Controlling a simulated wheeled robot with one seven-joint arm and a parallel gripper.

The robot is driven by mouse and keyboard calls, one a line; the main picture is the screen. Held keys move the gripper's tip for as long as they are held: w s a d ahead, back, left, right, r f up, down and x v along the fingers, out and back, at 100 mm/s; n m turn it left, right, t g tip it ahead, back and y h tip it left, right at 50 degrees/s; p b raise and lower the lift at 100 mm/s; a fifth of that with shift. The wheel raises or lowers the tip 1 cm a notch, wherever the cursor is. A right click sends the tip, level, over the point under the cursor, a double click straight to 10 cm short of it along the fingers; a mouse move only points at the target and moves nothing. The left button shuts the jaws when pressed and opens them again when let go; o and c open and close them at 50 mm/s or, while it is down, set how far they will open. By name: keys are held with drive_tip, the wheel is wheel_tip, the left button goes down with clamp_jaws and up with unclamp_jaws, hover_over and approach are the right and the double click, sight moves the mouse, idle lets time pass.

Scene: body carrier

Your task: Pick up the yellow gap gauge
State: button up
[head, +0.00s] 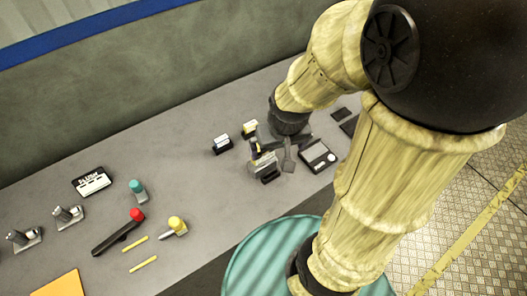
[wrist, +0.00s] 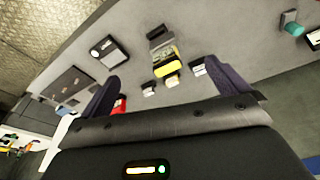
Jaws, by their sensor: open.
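A yellow, black and grey piece that looks like the gap gauge (wrist: 165,70) lies on the grey table in the wrist view, between the lines of my two fingers. In the head view it appears just below my gripper as a dark piece with a yellow stripe (head: 262,165), partly hidden by the fingers. My gripper (wrist: 164,78) is open, with nothing between the fingers. It hangs over the table in the head view (head: 280,142). I cannot tell its exact height above the piece.
Small blocks, one yellow-topped (head: 249,128) and one white-labelled (head: 222,143), stand close by. A dark boxed device (head: 318,155) lies to the right. A red-ended tool (head: 120,232), a teal-capped item (head: 137,190) and yellow sticks (head: 143,263) lie left. The table between is clear.

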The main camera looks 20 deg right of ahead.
drive_tip(key=shift+w, duration=0.1)
drive_tip(key=w+f+n+g+b, duration=0.1)
drive_tip(key=w+f+n+b, duration=0.1)
drive_tip(key=w, duration=1)
drive_tip(key=shift+w+f+n+b, duration=0.25)
drive_tip(key=shift+w+n+b, duration=0.05)
drive_tip(key=shift+n+b, duration=0.45)
drive_tip(key=shift+a, duration=0.15)
drive_tip(key=f, duration=0.4)
drive_tip(key=w+f, duration=0.1)
drive_tip(key=f, duration=0.7)
drive_tip(key=shift+w+a+f, duration=0.1)
drive_tip(key=shift+w+a, duration=0.1)
drive_tip(key=shift+f, duration=0.1)
